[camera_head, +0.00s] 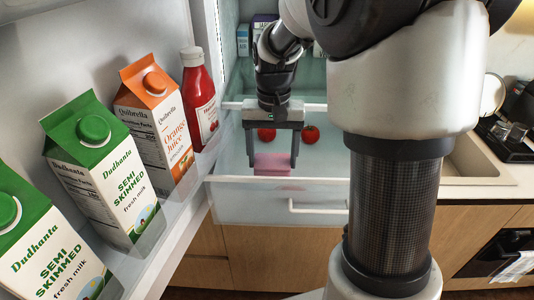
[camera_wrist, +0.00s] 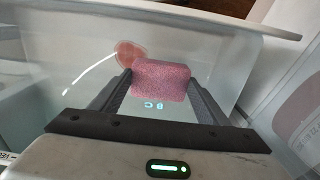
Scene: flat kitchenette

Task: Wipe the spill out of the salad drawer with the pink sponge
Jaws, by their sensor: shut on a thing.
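The salad drawer (camera_head: 235,205) is pulled out, with a translucent front and a pale handle. My gripper (camera_head: 272,164) points down into it, shut on the pink sponge (camera_head: 272,170). In the wrist view the sponge (camera_wrist: 161,80) sits between the two fingertips (camera_wrist: 160,85). A flat reddish patch, which looks like the spill (camera_wrist: 128,53), shows beside the sponge, partly hidden by it. In the head view I cannot make out the spill. Whether the sponge touches the drawer floor, I cannot tell.
Two tomatoes (camera_head: 310,134) lie in the drawer behind my gripper. The open fridge door at the left holds milk cartons (camera_head: 105,170), an orange juice carton (camera_head: 155,125) and a red ketchup bottle (camera_head: 199,100). A counter with a sink (camera_head: 470,160) is at the right.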

